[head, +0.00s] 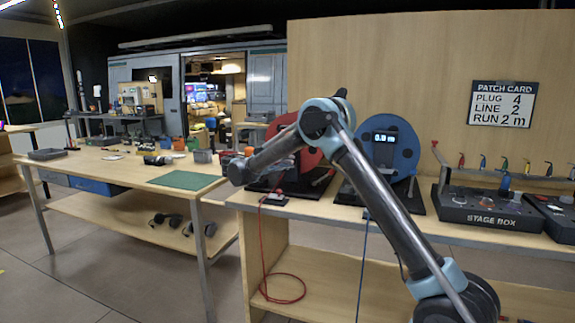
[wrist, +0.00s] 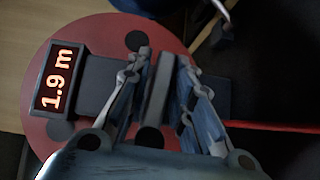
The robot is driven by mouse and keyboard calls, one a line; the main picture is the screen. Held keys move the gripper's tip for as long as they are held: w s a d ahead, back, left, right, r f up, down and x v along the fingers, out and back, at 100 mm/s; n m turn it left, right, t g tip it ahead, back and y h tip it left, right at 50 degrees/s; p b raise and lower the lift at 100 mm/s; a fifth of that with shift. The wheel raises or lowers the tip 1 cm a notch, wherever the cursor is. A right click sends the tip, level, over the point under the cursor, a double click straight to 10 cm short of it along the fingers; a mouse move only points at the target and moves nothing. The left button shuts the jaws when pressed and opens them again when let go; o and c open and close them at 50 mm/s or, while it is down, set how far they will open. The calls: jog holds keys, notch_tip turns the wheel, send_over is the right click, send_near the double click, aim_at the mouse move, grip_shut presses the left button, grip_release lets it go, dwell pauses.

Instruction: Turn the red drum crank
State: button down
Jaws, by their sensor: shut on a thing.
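The red drum (head: 309,156) stands on the bench in the head view, largely hidden behind my arm. In the wrist view the red drum (wrist: 95,32) fills much of the picture, and its display (wrist: 57,78) reads 1.9 m. My gripper (wrist: 158,88) is in front of the drum face, its fingers shut on the grey crank handle (wrist: 160,80) between them. In the head view my gripper cannot be made out clearly. A red cable (head: 262,240) runs from the drum's front down to a loop on the lower shelf.
A blue drum (head: 405,158) with its own display stands just right. The stage box (head: 490,207) and a rack of coloured plugs are further right. A patch card (head: 502,104) on the panel reads plug 4, line 2, run 2 m. A green mat (head: 185,180) lies on the left table.

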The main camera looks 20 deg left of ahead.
jog(key=shift+f, duration=0.15)
dwell(0.8)
jog(key=c, duration=1.6)
grip_release()
jog(key=shift+h, duration=0.3)
jog(key=shift+o, duration=0.2)
jog(key=v, duration=1.2)
